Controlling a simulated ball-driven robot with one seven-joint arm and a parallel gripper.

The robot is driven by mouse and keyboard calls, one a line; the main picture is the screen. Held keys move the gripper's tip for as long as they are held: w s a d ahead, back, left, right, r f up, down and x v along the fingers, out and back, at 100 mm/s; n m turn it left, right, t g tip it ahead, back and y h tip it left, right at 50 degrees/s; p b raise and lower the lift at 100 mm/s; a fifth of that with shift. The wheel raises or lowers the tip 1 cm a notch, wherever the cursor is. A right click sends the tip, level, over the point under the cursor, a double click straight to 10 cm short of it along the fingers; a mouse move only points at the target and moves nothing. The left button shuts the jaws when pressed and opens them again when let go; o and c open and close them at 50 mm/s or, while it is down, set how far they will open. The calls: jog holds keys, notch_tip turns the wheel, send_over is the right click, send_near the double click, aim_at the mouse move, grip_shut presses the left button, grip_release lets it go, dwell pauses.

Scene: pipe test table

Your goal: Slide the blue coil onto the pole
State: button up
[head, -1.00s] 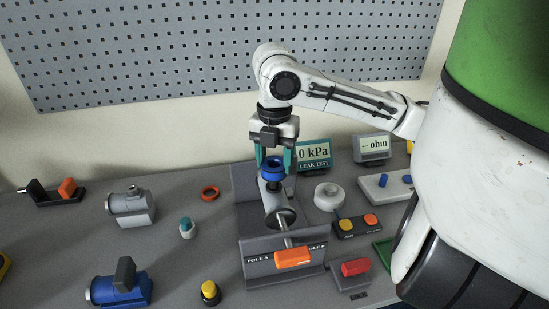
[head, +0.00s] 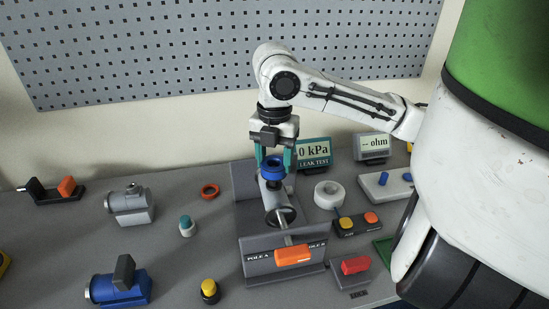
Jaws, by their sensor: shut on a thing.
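The blue coil (head: 272,166) is a short ring between the two teal fingers of my gripper (head: 273,160). My gripper points down and is shut on the coil, over the grey test fixture (head: 251,220). A short dark part (head: 274,184) shows just below the coil, above a light grey body (head: 270,200). I cannot tell whether the coil is around the pole or only above it.
A white ring (head: 328,194), a button box (head: 357,224) and a red-topped block (head: 355,267) stand to the right. An orange ring (head: 210,191) and a teal-capped piece (head: 187,226) lie left.

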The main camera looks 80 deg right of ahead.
aim_at(275, 166)
jog(key=shift+f, duration=0.25)
jog(key=shift+f+b, duration=1)
jog(key=shift+f, duration=0.05)
jog(key=shift+f, duration=0.25)
jog(key=o, duration=1.2)
jog(key=shift+r, duration=0.15)
notch_tip(275, 166, up, 11)
jog(key=shift+f, duration=0.2)
jog(key=shift+s+f, duration=0.1)
